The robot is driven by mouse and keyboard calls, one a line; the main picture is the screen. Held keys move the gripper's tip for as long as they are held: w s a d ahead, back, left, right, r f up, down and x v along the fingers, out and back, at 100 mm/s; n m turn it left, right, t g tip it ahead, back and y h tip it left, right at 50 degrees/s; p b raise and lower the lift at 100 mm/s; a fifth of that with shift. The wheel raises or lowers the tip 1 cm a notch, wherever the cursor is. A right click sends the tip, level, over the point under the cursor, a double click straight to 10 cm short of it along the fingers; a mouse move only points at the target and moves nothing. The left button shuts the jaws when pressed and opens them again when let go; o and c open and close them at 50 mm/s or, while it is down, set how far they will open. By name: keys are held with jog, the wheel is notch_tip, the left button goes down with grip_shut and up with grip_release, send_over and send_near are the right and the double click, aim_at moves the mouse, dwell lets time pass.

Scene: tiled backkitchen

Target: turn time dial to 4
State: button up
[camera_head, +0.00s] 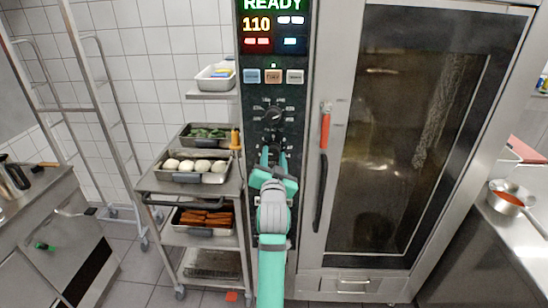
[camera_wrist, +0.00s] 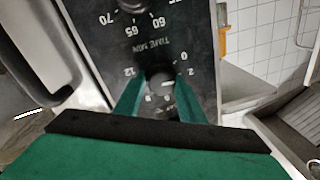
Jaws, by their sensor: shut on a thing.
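The time dial (camera_wrist: 161,78) is a dark round knob on the black control panel, under the printed words TIME MIN. The numbers 12, 0 and 2 show around it; other marks are partly covered by my fingers. A small light mark shows on the knob, but I cannot tell surely which number it points to. My gripper (camera_wrist: 160,95) has its two green fingers on either side of the knob, shut on it. In the head view my gripper (camera_head: 272,157) reaches up to the lower dial and mostly hides it.
A second dial (camera_head: 272,115) sits just above, marked with 60, 65 and 70. Right of the panel are a door handle (camera_head: 320,190) and the oven's glass door (camera_head: 400,140). A trolley (camera_head: 173,187) with food trays stands close on the left.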

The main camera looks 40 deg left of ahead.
jog(key=m, duration=0.5)
jog(key=shift+s+a+r+m+t, duration=0.1)
jog(key=shift+s+a+m+t, duration=0.1)
jog(key=shift+a+m+t, duration=0.15)
jog(key=shift+d+r+m, duration=0.1)
jog(key=shift+r+m, duration=0.05)
jog(key=shift+m, duration=1.8)
jog(key=o, duration=1)
jog(key=shift+t+h, duration=0.25)
jog(key=shift+h, duration=0.05)
jog(key=shift+w, duration=0.1)
jog(key=shift+d, duration=0.1)
jog(key=shift+s+d+f, duration=0.3)
jog(key=shift+s, duration=0.15)
jog(key=v, duration=0.9)
jog(key=shift+s+d+r, duration=0.15)
jog(key=shift+s+d, duration=0.05)
jog(key=shift+s, duration=0.15)
